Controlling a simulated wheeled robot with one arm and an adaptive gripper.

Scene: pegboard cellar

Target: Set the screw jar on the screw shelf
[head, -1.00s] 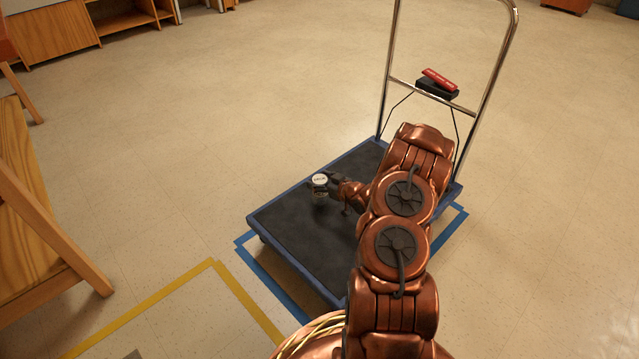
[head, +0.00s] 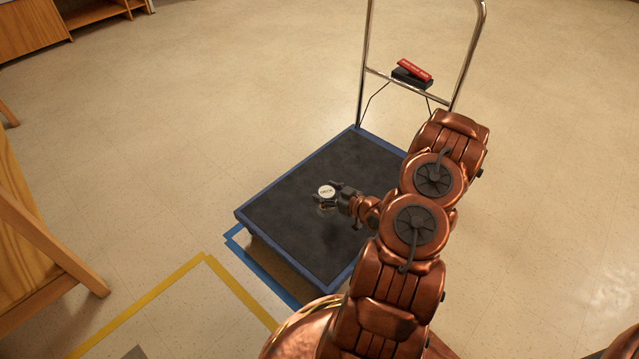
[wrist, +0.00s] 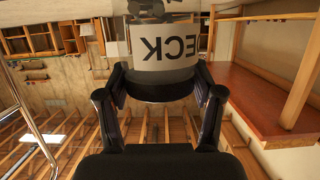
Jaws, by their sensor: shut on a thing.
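A small jar with a pale round lid (head: 326,191) is held in my gripper (head: 338,197), over the black platform of a cart. It appears raised above the platform, with a dark shadow below it. I cannot tell which shelf, if any in view, is the screw shelf.
The blue-edged cart (head: 290,190) has a tall chrome handle carrying a black and red item (head: 413,72). A wooden bench (head: 30,240) stands at left, wooden shelving (head: 95,12) at far left. Yellow and blue tape marks the floor. Open floor lies behind and right.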

